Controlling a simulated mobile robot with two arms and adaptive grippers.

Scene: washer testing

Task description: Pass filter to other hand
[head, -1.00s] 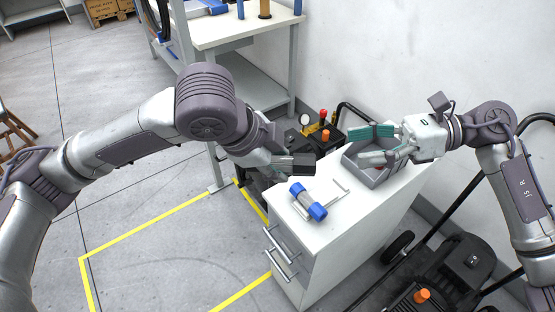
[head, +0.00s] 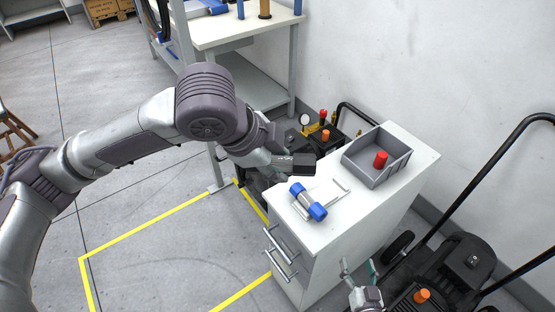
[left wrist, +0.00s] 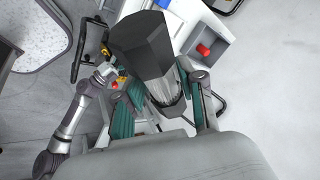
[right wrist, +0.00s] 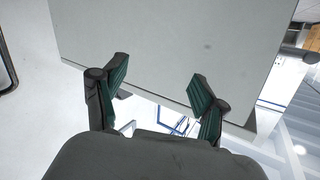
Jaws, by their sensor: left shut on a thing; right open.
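My left gripper (head: 280,160) is shut on a black-capped filter (head: 298,166) and holds it above the far left end of the white cabinet. The left wrist view shows the filter's black faceted cap (left wrist: 142,45) and its paler ribbed end between the teal-padded fingers. My right gripper (head: 358,268) is open and empty, low in front of the cabinet's right side. In the right wrist view (right wrist: 158,77) its fingers are spread with nothing between them. The two grippers are well apart.
The white cabinet (head: 330,235) carries a blue-capped cylinder (head: 308,201) and a grey bin (head: 372,176) with a red part (head: 380,159). A cart with a black rail (head: 462,180) stands at the right. A workbench (head: 240,28) is behind. Yellow lines mark open floor at left.

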